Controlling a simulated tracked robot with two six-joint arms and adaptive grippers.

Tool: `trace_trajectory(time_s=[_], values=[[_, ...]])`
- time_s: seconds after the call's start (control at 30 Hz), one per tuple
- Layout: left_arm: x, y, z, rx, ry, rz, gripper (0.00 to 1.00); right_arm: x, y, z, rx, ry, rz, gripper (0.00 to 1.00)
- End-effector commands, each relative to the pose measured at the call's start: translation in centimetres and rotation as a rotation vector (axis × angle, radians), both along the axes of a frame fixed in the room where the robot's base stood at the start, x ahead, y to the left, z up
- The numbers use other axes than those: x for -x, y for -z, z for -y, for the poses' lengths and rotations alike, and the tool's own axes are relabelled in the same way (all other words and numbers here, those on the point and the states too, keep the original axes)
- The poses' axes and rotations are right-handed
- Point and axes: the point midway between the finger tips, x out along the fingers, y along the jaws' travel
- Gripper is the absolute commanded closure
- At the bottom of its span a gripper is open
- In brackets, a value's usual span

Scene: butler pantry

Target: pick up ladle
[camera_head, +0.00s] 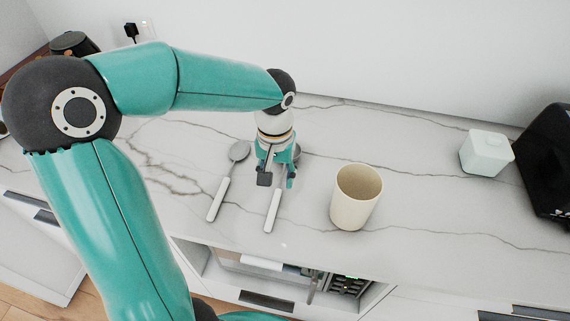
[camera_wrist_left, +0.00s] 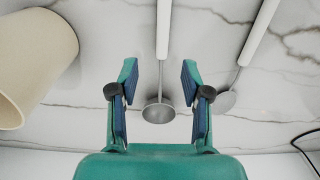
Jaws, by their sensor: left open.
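Two white-handled utensils with grey metal bowls lie on the marble counter. The one under my left gripper (camera_head: 277,181) looks like the ladle (camera_head: 272,211); its bowl is mostly hidden by the gripper in the head view. In the left wrist view, the ladle's round bowl (camera_wrist_left: 158,113) and thin neck lie between the two spread fingers of my left gripper (camera_wrist_left: 159,70), with clear gaps on both sides. The second utensil (camera_head: 218,198) lies to the left in the head view and to the right in the wrist view (camera_wrist_left: 260,32). My right gripper is not in view.
A cream cup (camera_head: 348,211) stands right of the ladle. A small white box (camera_head: 485,154) and a black appliance (camera_head: 548,165) are farther right. An open compartment (camera_head: 300,277) shows below the counter's front edge. Counter between cup and box is clear.

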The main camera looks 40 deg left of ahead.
Motion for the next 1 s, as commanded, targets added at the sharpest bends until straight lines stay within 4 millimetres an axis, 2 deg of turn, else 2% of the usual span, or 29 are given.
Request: trace_trajectory(time_s=[0.1,0.37,0.7,0.97,1.0], values=[[0.0,1.8,0.0,0.0,0.0,-0.002,0.52,0.0,-0.1,0.0,0.0,0.0,0.0,1.0],[0.1,3.3,-0.1,0.0,-0.001,-0.002,0.52,0.0,-0.4,0.0,0.0,0.0,0.001,1.0],[0.4,7.6,-0.2,0.001,0.0,-0.003,0.52,0.0,-1.2,0.0,0.0,0.0,0.001,1.0],[0.3,7.9,-0.2,0.001,0.0,0.002,0.52,0.0,-1.1,0.0,0.0,0.0,0.0,1.0],[0.3,7.9,-0.2,0.001,0.001,0.002,0.57,0.0,-1.1,0.0,0.0,0.0,0.0,1.0]])
